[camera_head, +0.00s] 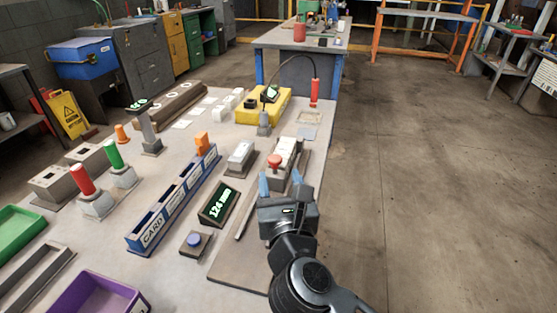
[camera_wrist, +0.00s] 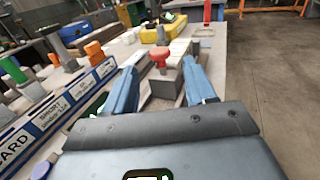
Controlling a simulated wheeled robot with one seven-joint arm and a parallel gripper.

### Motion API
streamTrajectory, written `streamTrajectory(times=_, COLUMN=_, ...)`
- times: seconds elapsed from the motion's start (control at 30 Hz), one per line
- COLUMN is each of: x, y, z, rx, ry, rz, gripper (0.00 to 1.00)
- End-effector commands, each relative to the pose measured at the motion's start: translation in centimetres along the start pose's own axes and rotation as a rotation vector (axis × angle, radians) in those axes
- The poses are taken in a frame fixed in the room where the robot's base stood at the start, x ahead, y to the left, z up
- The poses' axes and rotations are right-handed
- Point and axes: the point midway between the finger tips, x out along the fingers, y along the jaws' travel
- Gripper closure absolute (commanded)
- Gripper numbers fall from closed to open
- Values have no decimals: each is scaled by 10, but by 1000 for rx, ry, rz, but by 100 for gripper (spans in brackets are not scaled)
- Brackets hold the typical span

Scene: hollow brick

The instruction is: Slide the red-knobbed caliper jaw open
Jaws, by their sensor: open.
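The red knob (camera_head: 274,160) stands on the caliper's sliding jaw, on a long board (camera_head: 228,262) at the table's right edge. In the wrist view the red knob (camera_wrist: 159,57) shows ahead, between my two blue fingers. My gripper (camera_head: 282,183) is open and empty, just on the near side of the knob; I cannot tell if a finger touches it. Light grey blocks (camera_head: 288,150) sit on the board right behind the knob. My gripper also shows in the wrist view (camera_wrist: 160,75).
A blue button (camera_head: 194,240) and a blue card rack (camera_head: 172,205) stand left of the board. A yellow case (camera_head: 264,107) lies farther back. The floor to the right is clear.

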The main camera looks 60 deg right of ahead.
Motion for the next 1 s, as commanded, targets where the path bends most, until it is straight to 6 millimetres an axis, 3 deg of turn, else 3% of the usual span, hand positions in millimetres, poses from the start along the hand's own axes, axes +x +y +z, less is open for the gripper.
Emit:
streamTrajectory(times=0.6, x=74, y=1, z=0, rx=16, ry=7, rz=0, gripper=45)
streamTrajectory(times=0.97, x=79, y=1, z=-1, rx=15, ry=7, rz=1, gripper=45)
streamTrajectory(times=1.0, x=79, y=1, z=-1, rx=15, ry=7, rz=1, gripper=49)
